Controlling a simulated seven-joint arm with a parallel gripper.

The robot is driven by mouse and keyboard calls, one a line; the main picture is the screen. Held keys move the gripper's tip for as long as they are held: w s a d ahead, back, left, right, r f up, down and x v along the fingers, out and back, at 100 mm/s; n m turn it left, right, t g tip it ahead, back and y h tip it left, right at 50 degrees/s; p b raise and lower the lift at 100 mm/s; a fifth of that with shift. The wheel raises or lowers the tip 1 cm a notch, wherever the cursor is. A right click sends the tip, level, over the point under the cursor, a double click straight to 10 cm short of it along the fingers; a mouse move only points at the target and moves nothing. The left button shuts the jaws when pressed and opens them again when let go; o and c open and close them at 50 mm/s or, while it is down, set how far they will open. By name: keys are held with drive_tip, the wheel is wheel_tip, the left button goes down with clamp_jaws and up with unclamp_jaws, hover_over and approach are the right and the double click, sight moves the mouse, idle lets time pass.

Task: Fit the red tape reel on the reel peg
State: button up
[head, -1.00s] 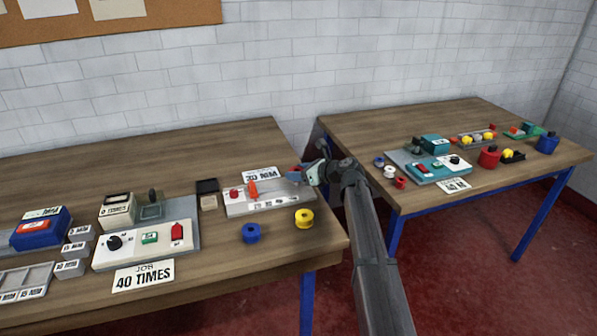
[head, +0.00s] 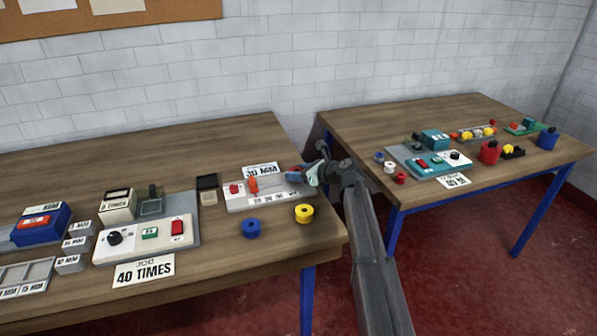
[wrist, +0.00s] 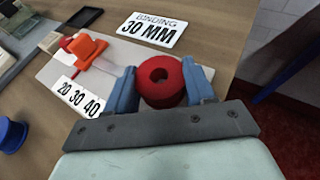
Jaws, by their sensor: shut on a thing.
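The red tape reel (wrist: 163,82), a short cylinder with a dark central hole, is between the two blue fingers of my gripper (wrist: 164,88) in the wrist view. The gripper is shut on its sides. In the head view my gripper (head: 306,174) is at the right end of the pale binding board (head: 236,204) on the left table; the reel is hard to make out there. The board carries an orange slider (wrist: 84,50) and a scale card (wrist: 79,97) reading 20 30 40. I cannot make out the reel peg; whether it is under the reel is hidden.
A blue reel (head: 251,228) and a yellow reel (head: 304,213) stand in front of the board. A BINDING 30 MM card (wrist: 151,30) lies behind it. A gap separates this table from the right table (head: 440,110), which holds small reels and devices.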

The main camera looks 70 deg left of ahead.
drive_tip(key=shift+f, duration=0.55)
drive_tip(key=o, duration=1.1)
drive_tip(key=v, duration=1.2)
drive_tip(key=shift+w+d+r, duration=0.1)
drive_tip(key=shift+d, duration=0.15)
drive_tip(key=shift+w+d+r, duration=0.25)
drive_tip(key=shift+w+d, duration=0.15)
drive_tip(key=shift+d, duration=0.1)
